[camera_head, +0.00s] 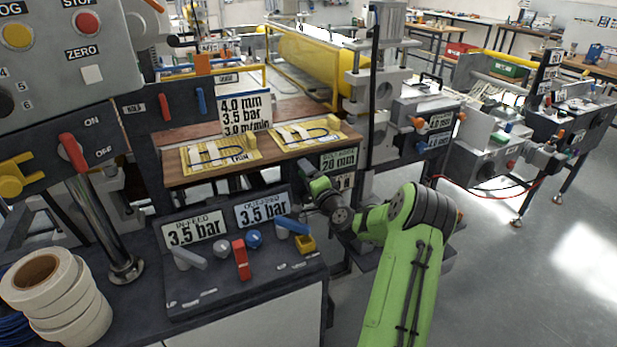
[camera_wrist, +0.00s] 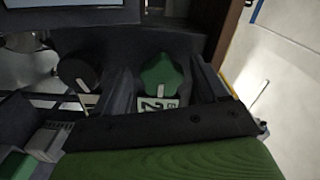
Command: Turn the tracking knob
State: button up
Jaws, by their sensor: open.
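A green lobed knob (camera_wrist: 163,74) with a white pointer mark shows in the wrist view on a dark panel. A label with a large digit 2 is partly visible just below it. No readable name confirms it as the tracking knob. My gripper (camera_wrist: 162,82) is open, with one dark finger on each side of the green knob. I cannot tell whether the fingers touch it. A black round knob (camera_wrist: 78,71) with a white mark sits left of the fingers. In the head view my gripper (camera_head: 306,170) is at the machine's front below the wooden shelf; the green knob is hidden there.
A dark console (camera_head: 245,292) with pressure plates, levers and a red handle (camera_head: 241,259) stands left of my arm. The wooden shelf (camera_head: 212,178) carries yellow trays above my gripper. Tape rolls (camera_head: 62,300) lie at lower left. Open floor (camera_head: 530,270) is at right.

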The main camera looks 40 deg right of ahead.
jog(key=b+v, duration=0.3)
jog(key=v, duration=1.2)
jog(key=shift+s, duration=0.4)
jog(key=shift+a, duration=0.15)
